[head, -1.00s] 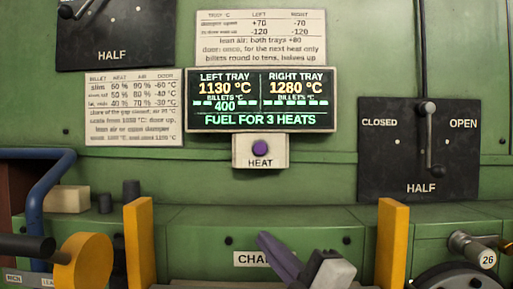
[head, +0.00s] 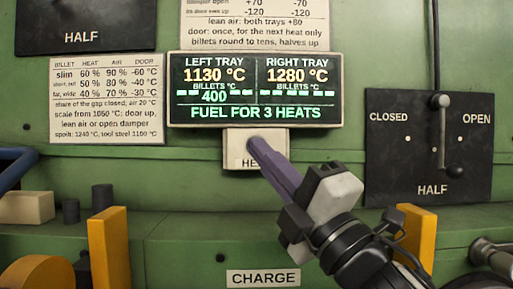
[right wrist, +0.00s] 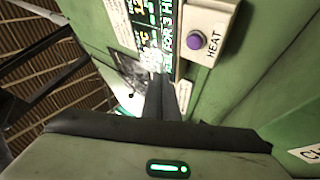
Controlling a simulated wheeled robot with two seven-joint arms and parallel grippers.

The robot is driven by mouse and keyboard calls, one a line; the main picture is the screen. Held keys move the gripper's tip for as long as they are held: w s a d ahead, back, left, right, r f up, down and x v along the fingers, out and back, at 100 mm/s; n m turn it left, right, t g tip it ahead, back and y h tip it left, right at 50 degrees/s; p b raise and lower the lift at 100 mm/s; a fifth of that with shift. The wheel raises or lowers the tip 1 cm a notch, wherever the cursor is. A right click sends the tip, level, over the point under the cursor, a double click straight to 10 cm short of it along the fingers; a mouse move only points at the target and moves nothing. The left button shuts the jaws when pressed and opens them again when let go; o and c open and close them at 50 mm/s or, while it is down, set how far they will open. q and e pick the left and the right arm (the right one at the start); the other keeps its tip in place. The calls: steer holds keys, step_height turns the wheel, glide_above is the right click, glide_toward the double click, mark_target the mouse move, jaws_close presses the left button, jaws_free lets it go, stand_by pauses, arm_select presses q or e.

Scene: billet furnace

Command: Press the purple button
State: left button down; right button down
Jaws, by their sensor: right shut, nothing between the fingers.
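The purple button (right wrist: 195,41) sits on a pale plate labelled HEAT (head: 240,164), under the display screen (head: 255,90). In the head view my right gripper (head: 256,145) reaches up and left from the lower right, and its tip covers the button. In the right wrist view the button is in plain sight, up and right of the shut, empty fingers (right wrist: 165,95). A gap shows between them there, and I cannot see any contact. My left gripper is not in view.
A black panel with a lever (head: 440,140), marked CLOSED, HALF and OPEN, is to the right. Yellow uprights (head: 109,248) stand left and right of the CHARGE label (head: 263,278). A pale block (head: 26,207) and dark cylinders (head: 71,211) sit on the left ledge.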

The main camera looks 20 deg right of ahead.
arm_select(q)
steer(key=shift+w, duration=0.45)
arm_select(e)
steer(key=w+d, duration=0.2)
steer(key=w, duration=0.5)
steer(key=shift+w, duration=0.25)
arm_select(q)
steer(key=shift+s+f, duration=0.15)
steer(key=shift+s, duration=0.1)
arm_select(e)
steer(key=shift+d, duration=0.1)
stand_by(0.3)
steer(key=shift+w, duration=0.15)
stand_by(0.6)
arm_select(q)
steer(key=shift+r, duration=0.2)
arm_select(e)
steer(key=shift+w+d, duration=0.1)
steer(key=shift+w, duration=0.15)
